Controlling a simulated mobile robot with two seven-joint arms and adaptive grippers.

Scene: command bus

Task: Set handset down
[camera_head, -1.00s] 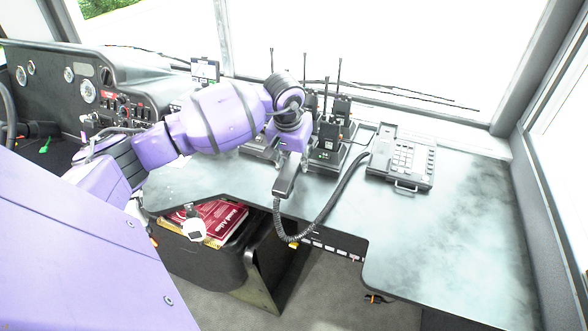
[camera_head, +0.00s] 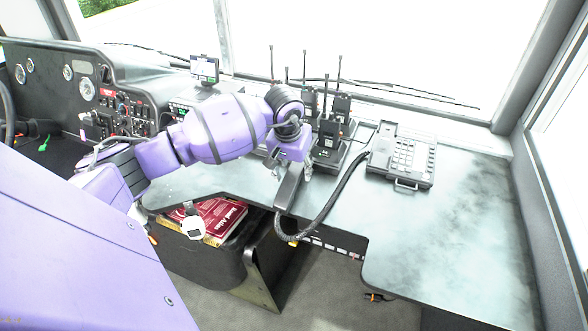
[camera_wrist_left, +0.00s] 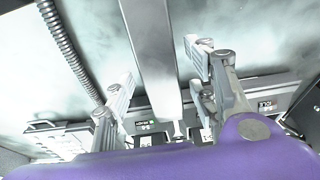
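The dark grey handset (camera_head: 287,190) lies at the front edge of the desk (camera_head: 440,240), its near end sticking out over the edge. Its coiled cord (camera_head: 343,190) loops below the edge and back up to the desk phone (camera_head: 402,160). My left gripper (camera_head: 289,165) is above the handset, fingers spread on either side. In the left wrist view the handset (camera_wrist_left: 152,55) runs between the two fingers (camera_wrist_left: 160,75), with a gap on each side. The handset's far end is hidden under my wrist. My right gripper is not in view.
Several radios with antennas (camera_head: 328,140) stand in chargers just behind my left gripper. A red road atlas (camera_head: 215,218) lies in a bin below the desk. A dashboard with a small screen (camera_head: 204,69) is at left. The desk's right side is clear.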

